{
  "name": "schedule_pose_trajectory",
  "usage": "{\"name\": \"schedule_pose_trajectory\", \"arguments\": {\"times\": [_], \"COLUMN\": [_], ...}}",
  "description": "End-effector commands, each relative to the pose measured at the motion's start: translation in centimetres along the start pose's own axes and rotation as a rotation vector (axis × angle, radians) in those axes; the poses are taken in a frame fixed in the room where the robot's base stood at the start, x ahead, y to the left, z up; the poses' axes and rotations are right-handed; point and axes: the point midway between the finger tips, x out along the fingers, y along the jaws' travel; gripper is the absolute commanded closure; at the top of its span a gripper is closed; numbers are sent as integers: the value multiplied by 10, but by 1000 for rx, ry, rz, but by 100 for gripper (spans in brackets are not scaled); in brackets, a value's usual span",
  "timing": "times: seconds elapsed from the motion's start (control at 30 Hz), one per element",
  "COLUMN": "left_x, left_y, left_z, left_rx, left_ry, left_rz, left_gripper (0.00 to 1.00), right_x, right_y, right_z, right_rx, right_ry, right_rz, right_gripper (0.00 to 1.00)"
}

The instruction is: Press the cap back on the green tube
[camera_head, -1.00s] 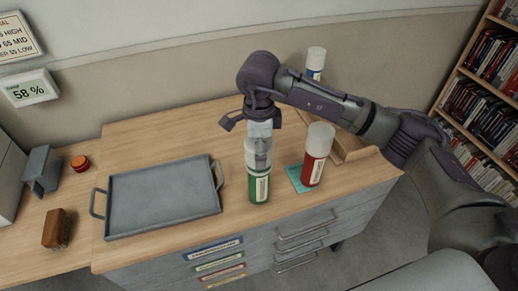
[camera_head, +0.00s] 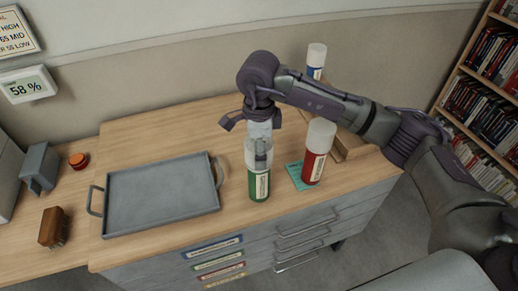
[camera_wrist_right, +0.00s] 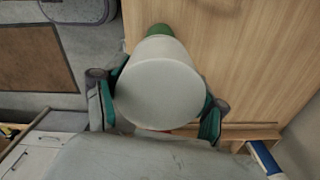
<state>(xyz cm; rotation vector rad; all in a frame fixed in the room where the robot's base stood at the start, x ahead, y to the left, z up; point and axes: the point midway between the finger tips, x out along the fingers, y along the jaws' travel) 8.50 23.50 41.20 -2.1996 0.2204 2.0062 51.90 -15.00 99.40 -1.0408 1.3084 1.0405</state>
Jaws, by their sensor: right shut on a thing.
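The green tube (camera_head: 259,184) stands upright near the front edge of the wooden top, right of the tray, its label facing front. A whitish cap (camera_head: 249,158) is at its top, in line with it; I cannot tell whether it is fully seated. My right gripper (camera_head: 261,160) points straight down and is shut on the cap. In the right wrist view the cap (camera_wrist_right: 160,85) fills the space between the fingers, and a bit of the green tube (camera_wrist_right: 158,30) shows beyond it. My left gripper is not in view.
A red tube with a white cap (camera_head: 315,160) stands close on the right, by a teal mat (camera_head: 297,179). A grey tray (camera_head: 160,195) lies left. A blue-labelled tube (camera_head: 316,60) stands behind my arm. A brush (camera_head: 53,228) and red round object (camera_head: 78,160) are far left.

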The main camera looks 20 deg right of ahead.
Motion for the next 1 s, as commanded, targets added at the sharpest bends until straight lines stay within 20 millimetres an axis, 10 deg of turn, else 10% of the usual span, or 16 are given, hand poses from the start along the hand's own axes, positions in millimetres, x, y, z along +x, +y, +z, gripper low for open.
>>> {"name": "schedule_pose_trajectory", "arguments": {"times": [0.7, 0.73, 0.8, 1.0], "left_x": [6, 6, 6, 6], "left_y": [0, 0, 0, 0], "left_z": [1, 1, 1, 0], "left_rx": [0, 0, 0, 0], "left_ry": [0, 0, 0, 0], "left_rz": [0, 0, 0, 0], "left_gripper": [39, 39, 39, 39], "right_x": [4, 4, 4, 4], "right_y": [0, 0, 0, 0], "right_z": [0, 0, 0, 0], "right_rx": [0, 0, 0, 0], "right_ry": [0, 0, 0, 0], "right_rz": [0, 0, 0, 0], "right_gripper": [51, 28, 16, 0]}}
